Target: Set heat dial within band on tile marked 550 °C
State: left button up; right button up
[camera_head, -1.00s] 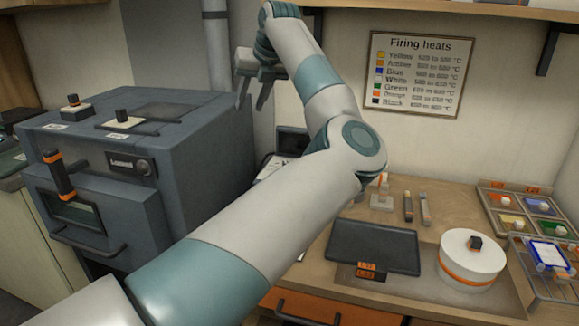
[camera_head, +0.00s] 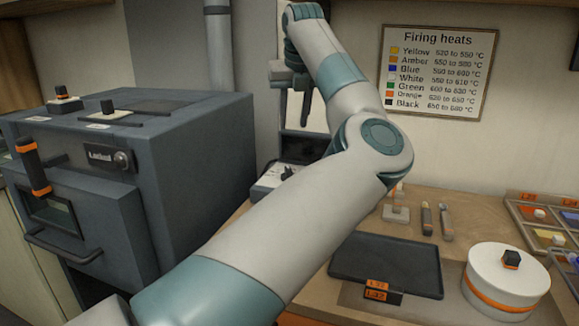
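My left gripper (camera_head: 295,108) is at the end of the raised arm, above the back of the bench. Its fingers point down and look apart, with nothing seen between them. Below it is a pale control box (camera_head: 266,186) with a dark knob (camera_head: 287,173), partly hidden by my arm. I cannot tell whether this knob is the heat dial, and no 550 °C tile mark is readable. My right gripper is out of view.
A "Firing heats" chart (camera_head: 434,70) hangs on the wall, listing colours with temperature ranges. A dark tray (camera_head: 385,262), a white round lidded pot (camera_head: 505,275) and colour trays (camera_head: 530,213) stand on the bench. My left arm crosses the middle of the view.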

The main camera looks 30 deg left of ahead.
aim_at(289, 169)
pick_arm(q)
jog(key=shift+f, duration=0.1)
